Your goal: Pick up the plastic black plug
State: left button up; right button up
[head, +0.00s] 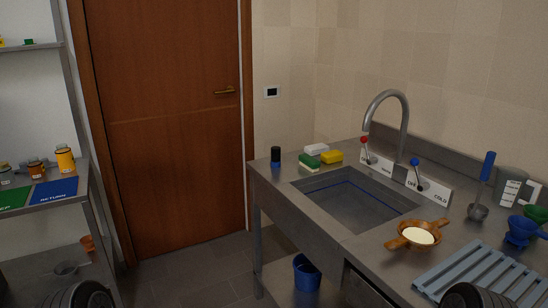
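I cannot make out a plastic black plug for certain in the head view. A small dark upright cylinder with a blue lower part (275,157) stands at the left corner of the steel counter; I cannot tell what it is. The sink basin (345,218) is sunk into the counter, with a blue line around its walls, and no plug can be made out in it. Neither of my grippers shows. Dark ribbed round parts at the bottom left and bottom right edges look like my own arms.
The counter holds sponges (331,157), a tap (403,125), a wooden strainer bowl (413,236), a slatted grey rack (478,274), a ladle (482,190) and blue funnels (521,231). A blue bucket (306,274) stands below. Shelves (83,205) are left; floor before the door (165,110) is clear.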

aim_at(275, 151)
jog(key=i, duration=0.1)
jog(key=j+z, duration=0.15)
jog(key=z, duration=0.6)
jog(key=i+j+z, duration=0.15)
jog(key=j+z, duration=0.2)
jog(key=j, duration=0.15)
jog(key=i+j+z, duration=0.15)
jog(key=j+z, duration=0.6)
jog(key=j, duration=1.1)
jog(key=j+z, duration=0.15)
jog(key=j, duration=0.6)
jog(key=k+j, duration=0.1)
jog(key=j, duration=0.7)
jog(key=z, duration=0.05)
